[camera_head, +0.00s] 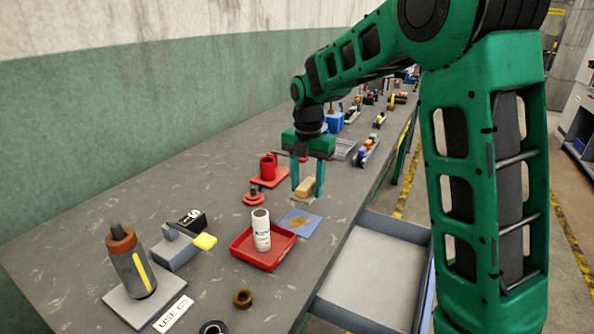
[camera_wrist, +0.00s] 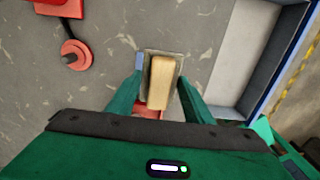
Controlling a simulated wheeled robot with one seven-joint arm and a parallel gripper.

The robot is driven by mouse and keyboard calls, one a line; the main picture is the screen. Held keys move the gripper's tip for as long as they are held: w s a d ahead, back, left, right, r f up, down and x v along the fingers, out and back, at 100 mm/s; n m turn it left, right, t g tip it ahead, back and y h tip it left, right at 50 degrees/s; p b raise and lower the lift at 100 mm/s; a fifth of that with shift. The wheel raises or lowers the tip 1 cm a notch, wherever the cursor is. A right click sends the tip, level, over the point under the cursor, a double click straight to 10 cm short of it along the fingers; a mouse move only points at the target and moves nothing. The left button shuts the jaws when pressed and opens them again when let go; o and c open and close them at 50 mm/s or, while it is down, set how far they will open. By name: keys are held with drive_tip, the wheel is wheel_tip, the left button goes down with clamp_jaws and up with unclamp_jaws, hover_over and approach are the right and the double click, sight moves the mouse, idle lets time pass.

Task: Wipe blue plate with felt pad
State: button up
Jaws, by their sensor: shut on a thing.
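The blue plate (camera_head: 300,222) lies flat on the grey bench, with a brown stain on its middle. My gripper (camera_head: 307,189) is just behind the plate, pointing down, and is shut on a tan block that looks like the felt pad (camera_head: 305,187). In the wrist view the pad (camera_wrist: 162,82) sits lengthwise between the two green fingers (camera_wrist: 160,75). A pale square piece (camera_head: 303,201) shows under the pad; whether the pad touches it I cannot tell. The plate is not clearly visible in the wrist view.
An open drawer (camera_head: 375,270) juts from the bench at right.

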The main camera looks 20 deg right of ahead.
sight(306, 214)
drive_tip(key=shift+w+d, duration=0.15)
drive_tip(key=shift+w, duration=0.3)
drive_tip(key=shift+w+d+f, duration=0.15)
drive_tip(key=shift+w+f, duration=0.05)
drive_tip(key=shift+f, duration=2.8)
drive_tip(key=shift+f, duration=0.95)
drive_tip(key=shift+s, duration=0.15)
